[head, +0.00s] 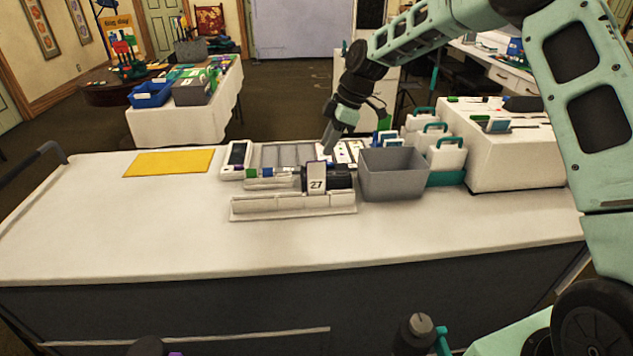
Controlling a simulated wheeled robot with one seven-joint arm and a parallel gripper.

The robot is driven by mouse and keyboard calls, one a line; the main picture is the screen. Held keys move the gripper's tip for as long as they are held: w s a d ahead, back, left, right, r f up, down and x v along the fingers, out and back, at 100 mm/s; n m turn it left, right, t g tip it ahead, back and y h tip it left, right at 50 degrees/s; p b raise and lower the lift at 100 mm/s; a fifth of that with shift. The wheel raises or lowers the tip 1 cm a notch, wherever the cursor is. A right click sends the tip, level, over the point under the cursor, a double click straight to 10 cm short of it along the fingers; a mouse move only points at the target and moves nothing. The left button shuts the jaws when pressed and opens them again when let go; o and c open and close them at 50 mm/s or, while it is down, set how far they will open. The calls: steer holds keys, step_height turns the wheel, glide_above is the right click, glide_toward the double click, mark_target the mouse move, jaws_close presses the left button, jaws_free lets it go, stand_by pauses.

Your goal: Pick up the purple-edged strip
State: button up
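My gripper (330,143) points down above the back of the white table, left of the grey bin. Its fingers look small and narrow here, and I cannot tell whether they are open or shut or hold anything. White strips with small coloured marks (346,152) lie just right of and below the fingertips. I cannot make out for sure which strip has a purple edge. A white upright card marked 27 (317,178) has a dark, purplish border and stands at the front rack, nearer than the gripper.
A grey bin (392,178) stands right of the card. A white device (236,160) and grey slotted tray (281,156) lie left of the gripper. A yellow mat (168,162) lies far left. The table's front (180,240) is clear.

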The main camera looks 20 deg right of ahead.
mark_target(314, 172)
steer(key=shift+p+x, duration=1.75)
steer(key=shift+x, duration=3.15)
steer(key=shift+s+a, duration=0.1)
steer(key=shift+s, duration=0.1)
jaws_close()
